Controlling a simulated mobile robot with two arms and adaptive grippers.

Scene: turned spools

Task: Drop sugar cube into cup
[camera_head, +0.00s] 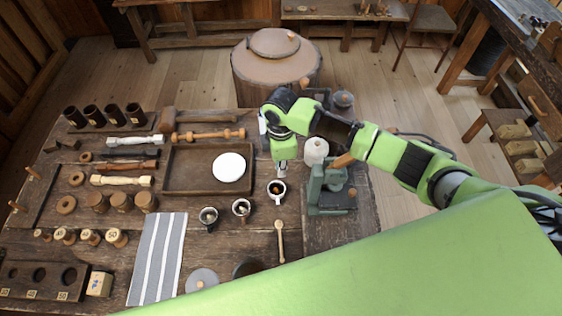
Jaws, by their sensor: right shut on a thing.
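My right gripper (281,170) reaches in from the right and points down just behind and above a small white cup (276,198) with dark contents and something orange-brown in it. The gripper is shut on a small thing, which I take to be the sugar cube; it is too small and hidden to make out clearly. Two more small cups stand to the left, one (241,208) near the middle and one (208,217) further left, each with something pale inside. My left gripper is not in view.
A wooden tray (185,187) with a white round disc (229,167) lies left of the gripper. A wooden spoon (280,240) lies in front of the cup. A green-grey machine (327,190) stands close on the right. A striped cloth (158,257) lies front left.

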